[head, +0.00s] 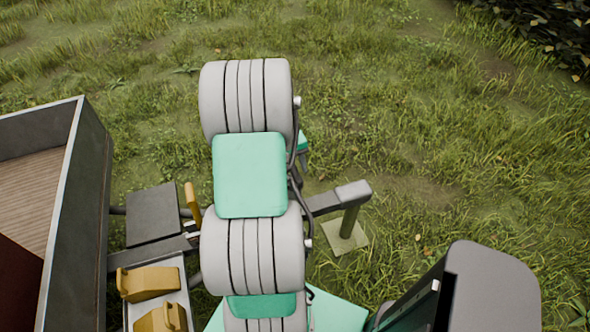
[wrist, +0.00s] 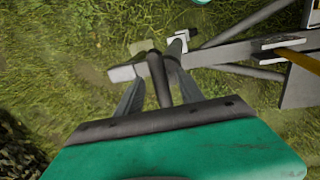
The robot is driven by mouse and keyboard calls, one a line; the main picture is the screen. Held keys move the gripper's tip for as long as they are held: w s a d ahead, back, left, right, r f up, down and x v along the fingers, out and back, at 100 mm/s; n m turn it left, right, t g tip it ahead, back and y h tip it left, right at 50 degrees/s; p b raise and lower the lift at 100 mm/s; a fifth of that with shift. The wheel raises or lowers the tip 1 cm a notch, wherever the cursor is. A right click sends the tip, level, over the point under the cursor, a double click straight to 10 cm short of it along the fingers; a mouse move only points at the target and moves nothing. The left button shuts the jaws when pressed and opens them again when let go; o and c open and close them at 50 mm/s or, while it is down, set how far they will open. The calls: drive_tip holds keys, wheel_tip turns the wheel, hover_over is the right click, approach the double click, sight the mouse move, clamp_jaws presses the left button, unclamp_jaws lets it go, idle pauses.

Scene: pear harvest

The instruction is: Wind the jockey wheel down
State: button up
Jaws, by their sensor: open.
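The trailer's grey drawbar (head: 322,202) runs right from the trailer and ends in a coupling head (head: 355,190). In the wrist view the drawbar (wrist: 225,55) crosses the upper part, with the coupling head (wrist: 122,72) at left. My gripper (wrist: 162,72) is open over the drawbar near the coupling. A dark rounded bar (wrist: 157,80), seemingly the jockey wheel's crank handle, shows between its fingers; I cannot tell whether they touch it. A grey post (wrist: 177,46) behind it seems to be the jockey wheel's tube. The wheel itself is not clearly seen. My arm hides this area in the head view.
A trailer box (head: 88,200) stands at left. Yellow chocks (head: 150,282) and an upright yellow lever (head: 193,203) sit by the drawbar. A post stands under the coupling on a square plate (head: 356,241). Open grass lies beyond and right of the coupling.

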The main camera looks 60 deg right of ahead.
drive_tip(key=shift+s+d+f, duration=0.15)
drive_tip(key=shift+f, duration=1.05)
clamp_jaws()
